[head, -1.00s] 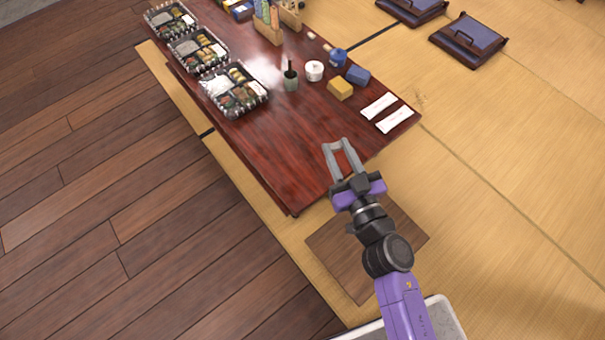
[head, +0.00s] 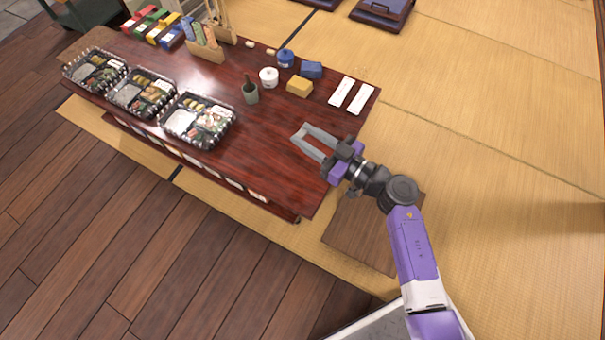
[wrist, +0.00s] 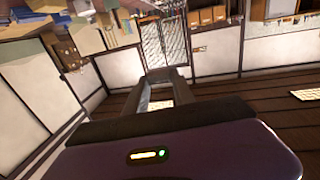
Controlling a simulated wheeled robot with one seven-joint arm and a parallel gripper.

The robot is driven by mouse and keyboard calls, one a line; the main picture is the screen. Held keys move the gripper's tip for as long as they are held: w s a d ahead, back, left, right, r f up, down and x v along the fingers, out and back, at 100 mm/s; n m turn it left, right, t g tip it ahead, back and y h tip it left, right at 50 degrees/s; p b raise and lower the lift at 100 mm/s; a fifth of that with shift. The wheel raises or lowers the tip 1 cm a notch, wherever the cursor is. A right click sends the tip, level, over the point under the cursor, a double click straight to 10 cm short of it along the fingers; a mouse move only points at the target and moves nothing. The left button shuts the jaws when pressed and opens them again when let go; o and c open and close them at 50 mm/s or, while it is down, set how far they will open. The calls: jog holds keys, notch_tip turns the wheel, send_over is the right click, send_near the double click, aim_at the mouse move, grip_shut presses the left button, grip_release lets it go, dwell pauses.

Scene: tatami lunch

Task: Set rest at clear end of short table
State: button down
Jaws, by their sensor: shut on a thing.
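The low, dark red lacquered table (head: 265,165) runs from upper left to centre in the head view. Its near right end is bare. My gripper (head: 299,132) is over this bare end, fingers pointing left towards the table's middle. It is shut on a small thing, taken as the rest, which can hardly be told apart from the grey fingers.
Bento boxes (head: 199,121) line the near edge. A brown square board (head: 365,232) lies on the tatami by the table's end.

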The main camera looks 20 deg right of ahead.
aim_at(307, 178)
jog(key=f+b, duration=0.4)
jog(key=f, duration=0.3)
jog(key=f+n+g+y+b, duration=0.1)
jog(key=f+b, duration=0.3)
jog(key=f, duration=0.3)
jog(key=f+y+b, duration=0.1)
jog(key=f+b, duration=0.3)
jog(key=f, duration=0.3)
jog(key=shift+w+d+n, duration=0.1)
jog(key=shift+d+n, duration=0.1)
jog(key=shift+n, duration=0.2)
jog(key=shift+f, duration=0.25)
jog(key=c, duration=1.1)
grip_release()
jog(key=shift+o, duration=0.2)
jog(key=shift+r, duration=0.25)
jog(key=p+v, duration=0.4)
jog(key=v, duration=0.8)
